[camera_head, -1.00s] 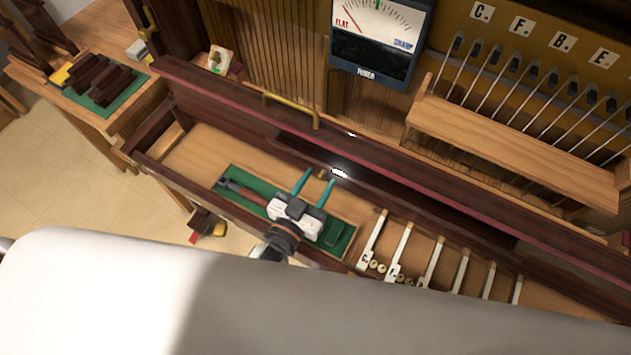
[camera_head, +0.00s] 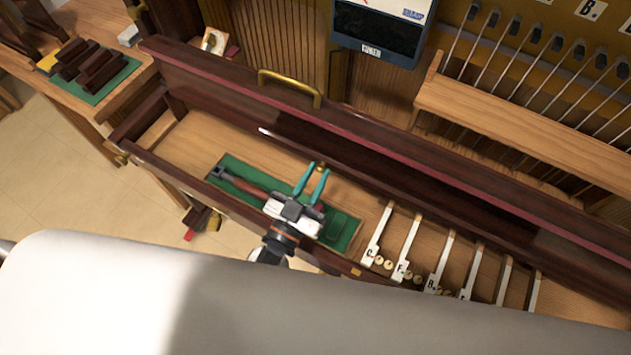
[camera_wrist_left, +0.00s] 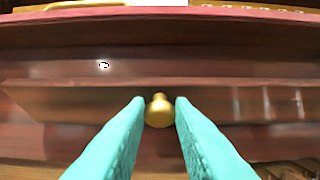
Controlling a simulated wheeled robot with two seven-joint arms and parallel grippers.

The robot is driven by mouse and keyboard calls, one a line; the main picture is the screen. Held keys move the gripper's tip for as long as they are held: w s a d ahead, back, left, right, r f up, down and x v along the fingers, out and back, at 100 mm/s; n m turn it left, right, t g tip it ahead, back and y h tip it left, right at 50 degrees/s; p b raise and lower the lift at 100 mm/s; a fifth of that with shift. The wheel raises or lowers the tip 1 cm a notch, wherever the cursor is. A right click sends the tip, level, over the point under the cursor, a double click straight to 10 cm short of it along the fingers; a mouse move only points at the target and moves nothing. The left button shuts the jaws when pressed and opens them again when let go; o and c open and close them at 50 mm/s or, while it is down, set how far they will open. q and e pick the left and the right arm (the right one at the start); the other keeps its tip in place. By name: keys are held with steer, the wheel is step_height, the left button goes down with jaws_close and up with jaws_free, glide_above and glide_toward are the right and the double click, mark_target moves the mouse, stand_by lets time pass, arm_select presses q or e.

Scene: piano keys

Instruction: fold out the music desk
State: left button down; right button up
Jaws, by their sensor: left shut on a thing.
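The music desk (camera_head: 400,182) is a long dark brown panel lying along the inside of the dark wooden case. It also shows in the left wrist view (camera_wrist_left: 60,101) as a brown board. A small brass knob (camera_wrist_left: 159,111) sits at the middle of its near side. My left gripper (camera_head: 318,168) has teal fingers that close on the knob from both sides. In the left wrist view the fingertips (camera_wrist_left: 159,107) flank the knob, which stays visible between them. My right gripper is not in view.
A green mat (camera_head: 343,231) with a tool lies under my left wrist. A brass handle (camera_head: 290,83) is on the red-edged rail behind. A wooden rack (camera_head: 520,118) and a tuner (camera_head: 378,32) are at the back.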

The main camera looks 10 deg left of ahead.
arm_select(q)
steer(key=f+t+b, duration=0.2)
steer(key=b, duration=0.3)
steer(key=shift+h, duration=0.4)
steer(key=c, duration=1.3)
jaws_free()
steer(key=shift+r, duration=0.1)
steer(key=shift+o, duration=0.2)
steer(key=b+v, duration=0.2)
steer(key=v, duration=1)
steer(key=shift+f, duration=0.3)
steer(key=shift+w, duration=0.1)
